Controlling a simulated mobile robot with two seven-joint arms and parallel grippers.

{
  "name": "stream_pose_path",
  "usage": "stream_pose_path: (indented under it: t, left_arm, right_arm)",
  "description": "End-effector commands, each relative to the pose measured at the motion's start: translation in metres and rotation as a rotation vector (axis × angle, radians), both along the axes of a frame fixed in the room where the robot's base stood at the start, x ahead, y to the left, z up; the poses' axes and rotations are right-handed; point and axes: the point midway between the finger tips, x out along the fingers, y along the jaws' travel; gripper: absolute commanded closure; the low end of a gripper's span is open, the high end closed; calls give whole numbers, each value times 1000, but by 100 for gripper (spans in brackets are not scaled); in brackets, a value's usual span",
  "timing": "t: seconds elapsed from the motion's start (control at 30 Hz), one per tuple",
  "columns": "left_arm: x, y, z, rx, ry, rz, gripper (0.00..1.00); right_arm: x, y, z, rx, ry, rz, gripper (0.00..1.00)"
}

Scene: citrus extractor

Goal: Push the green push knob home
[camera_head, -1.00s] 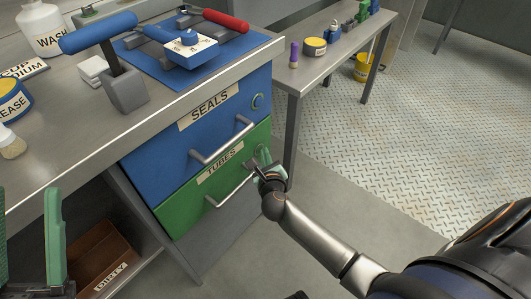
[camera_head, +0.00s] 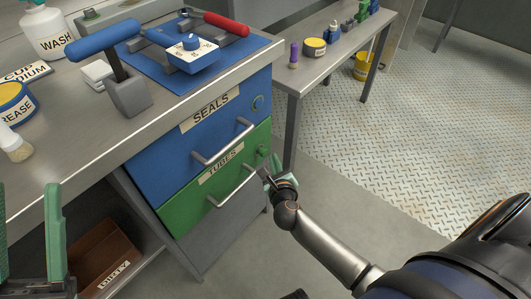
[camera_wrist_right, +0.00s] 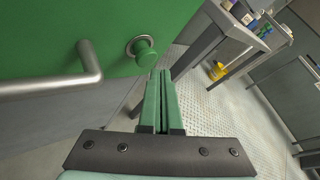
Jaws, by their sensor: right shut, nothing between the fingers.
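The green push knob (camera_head: 262,151) is on the right end of the green TUBES drawer front (camera_head: 185,205). In the right wrist view the round knob (camera_wrist_right: 146,52) stands out from a metal ring on the green face. My right gripper (camera_head: 267,173) is shut and empty, just below and in front of the knob. In the right wrist view its closed green fingertips (camera_wrist_right: 160,74) are close below the knob; I cannot tell whether they touch it. My left gripper (camera_head: 28,225) is at the left edge with its green fingers apart, partly cut off by the frame.
The TUBES drawer's bar handle (camera_head: 232,187) is left of the green knob. A side table (camera_head: 300,80) stands behind right. The floor at right is free.

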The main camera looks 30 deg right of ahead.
Motion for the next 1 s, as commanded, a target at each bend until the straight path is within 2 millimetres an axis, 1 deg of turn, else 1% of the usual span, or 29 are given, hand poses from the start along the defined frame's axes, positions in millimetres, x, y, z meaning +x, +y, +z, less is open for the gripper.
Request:
stream_pose_path:
  t: [0.1, 0.43, 0.6, 1.0]
  left_arm:
    - [0, 0, 2, 0, 0, 0, 50]
    - [0, 0, 11, 0, 0, 0, 50]
    - [0, 0, 13, 0, 0, 0, 50]
    - [0, 0, 13, 0, 0, 0, 50]
  right_arm:
    - [-5, -2, 0, -1, 2, 0, 100]
    - [-35, -15, 0, 0, 4, -1, 100]
    - [-45, -19, 0, -1, 2, -1, 100]
    - [-46, -20, 0, -1, 1, -1, 100]
